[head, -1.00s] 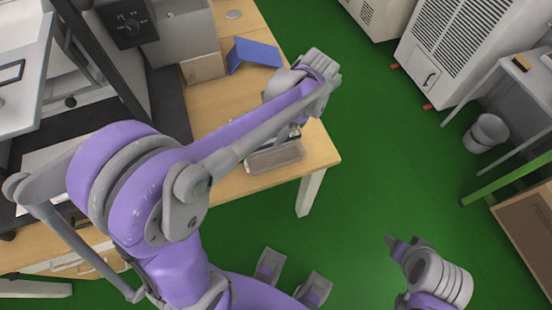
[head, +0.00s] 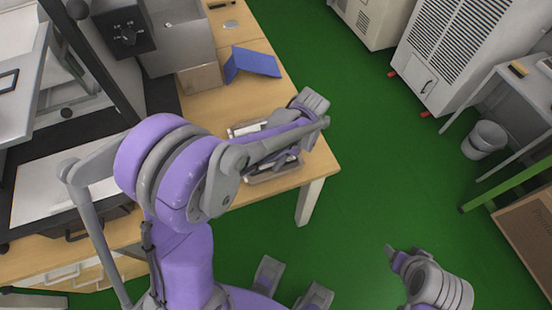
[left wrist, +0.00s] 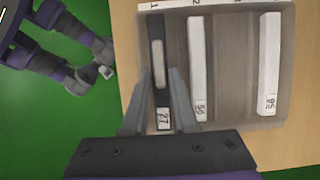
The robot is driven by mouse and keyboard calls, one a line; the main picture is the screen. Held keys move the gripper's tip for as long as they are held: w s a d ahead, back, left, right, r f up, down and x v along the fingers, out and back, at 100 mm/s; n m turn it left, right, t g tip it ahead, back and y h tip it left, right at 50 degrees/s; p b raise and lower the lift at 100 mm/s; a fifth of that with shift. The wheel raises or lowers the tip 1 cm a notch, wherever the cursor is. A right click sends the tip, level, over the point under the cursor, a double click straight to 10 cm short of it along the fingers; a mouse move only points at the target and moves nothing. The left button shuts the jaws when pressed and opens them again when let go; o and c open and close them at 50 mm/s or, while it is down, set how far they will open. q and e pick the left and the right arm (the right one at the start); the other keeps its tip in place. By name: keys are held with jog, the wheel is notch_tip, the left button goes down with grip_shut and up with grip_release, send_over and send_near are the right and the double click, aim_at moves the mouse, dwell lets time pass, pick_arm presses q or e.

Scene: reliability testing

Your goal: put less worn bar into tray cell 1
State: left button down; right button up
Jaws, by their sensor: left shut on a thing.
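The tray (left wrist: 284,68) fills much of the left wrist view, with marks 1 and 2 on its top edge. My left gripper (left wrist: 161,84) is shut on this bar, one finger on each side. A white bar labelled 56 (left wrist: 197,60) lies in the cell under mark 2. Another white bar, labelled 95 (left wrist: 269,60), lies farther right. In the head view my arm partly hides the tray (head: 285,176). My right gripper (head: 393,254) is empty-looking over the floor; its jaw opening is unclear.
The tray is near the corner of a wooden table (head: 236,193). A blue folded object (head: 252,62) and a cardboard-coloured box (head: 200,78) stand farther back. Green floor (head: 360,150) lies open to the right. A grey bin (head: 484,140) stands at far right.

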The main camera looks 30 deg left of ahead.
pick_arm(q)
jog(key=shift+f+b, duration=0.35)
jog(key=shift+f, duration=0.15)
jog(key=c, duration=0.7)
grip_release()
jog(key=shift+r, duration=0.1)
jog(key=shift+r+p, duration=0.2)
jog(key=shift+p, duration=0.1)
jog(key=p+v, duration=0.2)
jog(key=v, duration=1)
jog(key=s+f+n+t+h, duration=0.3)
jog(key=s+n+t, duration=0.5)
jog(key=s, duration=0.6)
jog(key=shift+s+t, duration=0.3)
jog(key=shift+t, duration=0.1)
